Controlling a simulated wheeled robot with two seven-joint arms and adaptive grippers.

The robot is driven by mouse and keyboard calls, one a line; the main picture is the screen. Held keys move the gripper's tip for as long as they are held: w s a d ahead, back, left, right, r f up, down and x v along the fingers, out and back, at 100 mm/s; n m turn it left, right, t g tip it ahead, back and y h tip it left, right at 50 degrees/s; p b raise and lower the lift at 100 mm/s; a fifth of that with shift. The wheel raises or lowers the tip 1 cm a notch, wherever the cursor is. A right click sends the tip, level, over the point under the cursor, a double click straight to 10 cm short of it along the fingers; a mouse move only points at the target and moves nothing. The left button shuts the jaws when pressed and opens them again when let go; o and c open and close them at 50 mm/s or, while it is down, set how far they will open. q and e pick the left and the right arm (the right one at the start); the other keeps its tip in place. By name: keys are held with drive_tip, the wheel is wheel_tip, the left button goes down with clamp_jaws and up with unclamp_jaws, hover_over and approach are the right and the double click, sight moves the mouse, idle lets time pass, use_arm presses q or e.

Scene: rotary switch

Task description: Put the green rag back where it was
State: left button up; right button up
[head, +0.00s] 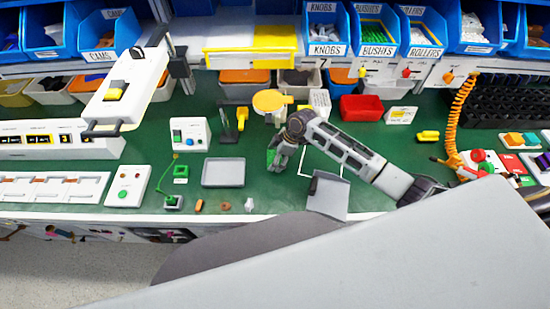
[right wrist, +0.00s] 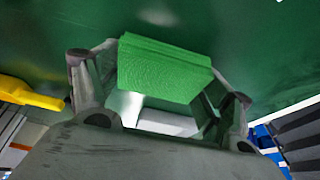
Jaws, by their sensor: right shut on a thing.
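The green rag (right wrist: 165,68) is a folded, textured block between the fingers of my right gripper (right wrist: 158,90) in the right wrist view. The gripper is shut on it. In the head view my right gripper (head: 280,155) is over the green bench, just right of a grey tray, and a bit of the rag (head: 271,157) shows at its fingers. Whether the rag touches the bench I cannot tell. A white outline (head: 304,160) is marked on the bench right of the gripper, partly hidden by my arm. My left gripper is not in view.
The empty grey tray (head: 223,172) lies left of the gripper. A white control box (head: 190,134) stands behind it. A red bin (head: 361,108) and a yellow round thing (head: 271,101) stand farther back. Small parts (head: 226,206) lie near the front edge. Blue bins (head: 322,30) line the back.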

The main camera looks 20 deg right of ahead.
drive_tip(key=o, duration=1)
drive_tip(key=shift+f, duration=0.1)
drive_tip(key=shift+c, duration=0.2)
drive_tip(key=v, duration=1.2)
drive_tip(key=shift+d, duration=0.1)
